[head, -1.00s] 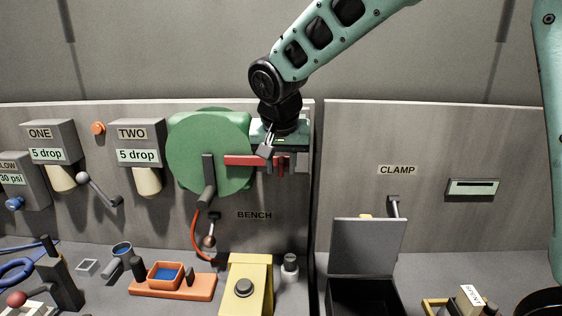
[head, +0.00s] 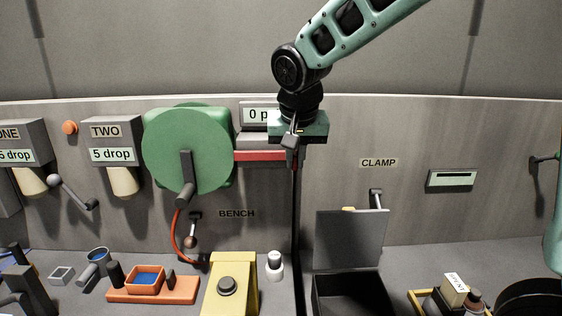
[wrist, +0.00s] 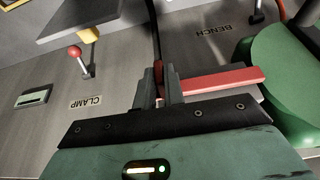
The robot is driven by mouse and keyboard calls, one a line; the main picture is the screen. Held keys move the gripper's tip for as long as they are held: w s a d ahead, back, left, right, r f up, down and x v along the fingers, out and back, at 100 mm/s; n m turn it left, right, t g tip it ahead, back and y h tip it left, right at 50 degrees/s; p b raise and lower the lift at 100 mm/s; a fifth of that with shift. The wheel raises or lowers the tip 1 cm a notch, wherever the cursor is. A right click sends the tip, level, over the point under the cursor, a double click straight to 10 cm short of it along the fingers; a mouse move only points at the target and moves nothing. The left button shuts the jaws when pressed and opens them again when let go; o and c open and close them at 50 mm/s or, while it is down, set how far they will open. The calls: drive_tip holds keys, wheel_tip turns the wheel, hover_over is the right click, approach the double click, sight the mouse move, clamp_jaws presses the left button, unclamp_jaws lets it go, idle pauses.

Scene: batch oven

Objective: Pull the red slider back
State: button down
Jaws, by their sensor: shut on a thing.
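The red slider (head: 260,156) is a flat red bar lying level on the back wall, just right of the green round drum (head: 188,150). My gripper (head: 291,153) points down at the bar's right end. In the wrist view, its two grey fingers (wrist: 160,86) are shut on a red upright part at the slider's end, and the red bar (wrist: 222,82) runs off to the right. The fingers hide most of the gripped part. A display reading "0 p", partly covered by my wrist, sits above the bar.
An open grey-lidded box (head: 349,240) stands below and right of my gripper. A yellow block (head: 231,285) and an orange tray (head: 152,290) are on the bench. The CLAMP lever (head: 376,197) is to the right.

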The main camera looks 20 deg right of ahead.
drive_tip(key=shift+d, duration=0.2)
drive_tip(key=c, duration=1.5)
unclamp_jaws()
drive_tip(key=shift+s+d, duration=0.1)
drive_tip(key=shift+s, duration=0.05)
drive_tip(key=shift+r, duration=0.2)
drive_tip(key=b+v, duration=0.3)
drive_tip(key=v, duration=1.4)
